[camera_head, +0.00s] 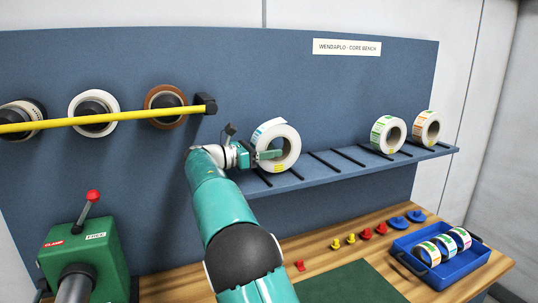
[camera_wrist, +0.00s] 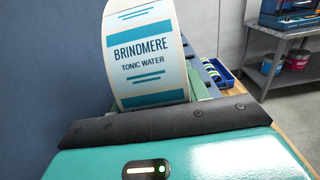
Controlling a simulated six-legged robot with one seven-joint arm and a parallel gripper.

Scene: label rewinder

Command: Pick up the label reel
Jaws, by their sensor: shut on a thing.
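A white label reel (camera_head: 288,152) with blue-green labels stands upright on the left part of the blue shelf (camera_head: 320,172) in the head view. My gripper (camera_head: 268,155) is at its left side, shut on it. In the wrist view the reel (camera_wrist: 146,55) fills the upper middle, its label reading "BRINDMERE TONIC WATER". The dark edge of my gripper hides the reel's lower part there. The fingertips are mostly hidden, and I cannot tell whether the reel touches the shelf.
Two more reels, one green-labelled (camera_head: 389,134) and one orange-labelled (camera_head: 427,127), stand at the shelf's right. A yellow bar (camera_head: 130,116) crosses in front of rolls at left. Below are a green clamp machine (camera_head: 88,255), coloured knobs and a blue tray (camera_head: 468,266) of reels.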

